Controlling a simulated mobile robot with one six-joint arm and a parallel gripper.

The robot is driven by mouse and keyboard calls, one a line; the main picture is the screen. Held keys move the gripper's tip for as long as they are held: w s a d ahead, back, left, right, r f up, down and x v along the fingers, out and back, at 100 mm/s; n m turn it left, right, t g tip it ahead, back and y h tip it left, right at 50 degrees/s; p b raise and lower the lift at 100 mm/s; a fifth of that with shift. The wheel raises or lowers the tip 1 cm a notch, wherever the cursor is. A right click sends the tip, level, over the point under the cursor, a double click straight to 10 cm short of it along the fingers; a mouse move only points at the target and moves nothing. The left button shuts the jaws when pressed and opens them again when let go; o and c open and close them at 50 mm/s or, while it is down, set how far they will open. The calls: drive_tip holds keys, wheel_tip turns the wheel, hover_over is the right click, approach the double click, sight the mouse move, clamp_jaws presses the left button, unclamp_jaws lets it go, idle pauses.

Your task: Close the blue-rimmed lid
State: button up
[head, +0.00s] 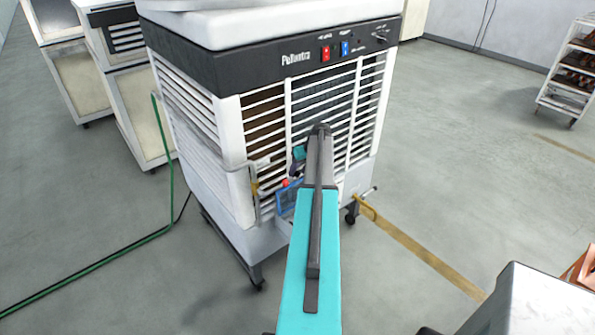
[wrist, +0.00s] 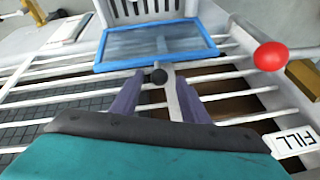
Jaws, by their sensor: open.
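The blue-rimmed lid (head: 288,198) is a rectangular panel low on the front of the white cooler (head: 235,200), partly hidden behind my arm. In the wrist view the lid (wrist: 130,45) shows its blue frame around a grey, see-through pane. It seems to stand out from the grille, but its exact angle is unclear. My gripper (wrist: 160,82) is open, with two purple fingers just short of the lid's near edge. A grey bar with a dark round knob shows between the fingers. I cannot tell whether a finger touches the lid.
A red ball (wrist: 270,55) sits beside the lid, near a FILL label (wrist: 292,142) and a yellow block (wrist: 303,76). White grille slats (wrist: 50,112) lie behind my fingers. A green hose (head: 95,262) runs along the floor at left. Open floor lies right of the cooler.

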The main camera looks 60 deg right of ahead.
drive_tip(key=shift+w+f, duration=0.15)
drive_tip(key=shift+f, duration=0.25)
